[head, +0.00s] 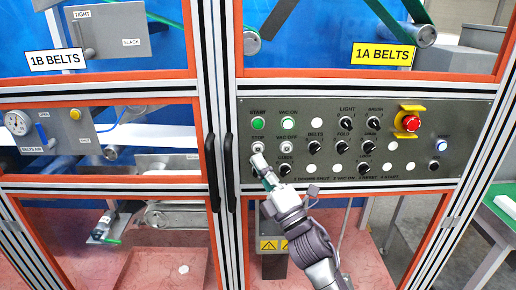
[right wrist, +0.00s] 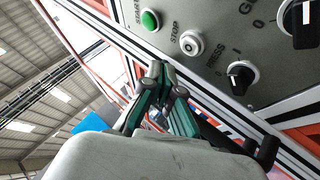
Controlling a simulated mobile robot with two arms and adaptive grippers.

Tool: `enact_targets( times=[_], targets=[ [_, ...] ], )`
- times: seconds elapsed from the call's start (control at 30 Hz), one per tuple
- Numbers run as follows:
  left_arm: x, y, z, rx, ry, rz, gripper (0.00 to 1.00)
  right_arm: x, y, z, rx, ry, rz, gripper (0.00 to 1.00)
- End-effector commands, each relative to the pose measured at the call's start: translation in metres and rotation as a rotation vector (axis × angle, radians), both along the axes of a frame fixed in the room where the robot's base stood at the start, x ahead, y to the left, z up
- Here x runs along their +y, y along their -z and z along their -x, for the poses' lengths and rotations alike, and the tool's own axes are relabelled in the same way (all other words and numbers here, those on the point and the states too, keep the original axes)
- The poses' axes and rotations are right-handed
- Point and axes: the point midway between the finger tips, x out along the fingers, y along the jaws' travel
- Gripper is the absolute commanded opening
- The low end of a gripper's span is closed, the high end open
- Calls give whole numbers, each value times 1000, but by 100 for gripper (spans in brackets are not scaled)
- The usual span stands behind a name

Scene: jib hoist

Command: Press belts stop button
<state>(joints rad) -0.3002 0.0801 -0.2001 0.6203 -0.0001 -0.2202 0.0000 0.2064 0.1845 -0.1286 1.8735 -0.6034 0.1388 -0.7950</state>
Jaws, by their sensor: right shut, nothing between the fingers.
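The grey control panel (head: 440,120) carries a white STOP button (head: 258,147) below a green START button (head: 258,123). The STOP button also shows in the right wrist view (right wrist: 192,43), with the green START button (right wrist: 150,20) to its left. My right gripper (head: 259,161) is shut and empty, its tips just below the STOP button in the head view. In the right wrist view the fingertips (right wrist: 158,69) appear apart from the button, short of it. My left gripper is not in view.
A VAC OFF button (head: 286,147) sits right of STOP, and a black knob (head: 284,169) is below it. A red emergency button (head: 412,123) with a yellow guard is farther right. Dark door handles (head: 229,165) stand left of the panel.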

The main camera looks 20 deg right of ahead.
Motion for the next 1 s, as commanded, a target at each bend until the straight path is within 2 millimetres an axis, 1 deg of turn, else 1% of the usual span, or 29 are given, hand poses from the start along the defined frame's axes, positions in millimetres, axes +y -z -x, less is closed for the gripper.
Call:
enact_targets(
  times=[0.1, 0.3, 0.9, 0.97, 1.0],
  targets=[
    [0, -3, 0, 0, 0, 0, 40, 4, 0, 12, 1, -1, -1, 0],
    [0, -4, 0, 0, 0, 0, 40, 7, 0, 25, 2, 0, -2, 0],
    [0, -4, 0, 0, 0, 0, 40, 8, 0, 26, 1, 1, 0, 0],
    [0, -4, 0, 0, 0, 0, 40, 7, 3, 25, 7, 0, -4, 0],
    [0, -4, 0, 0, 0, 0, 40, 7, 8, 23, 23, -2, -10, 0]
  ],
)
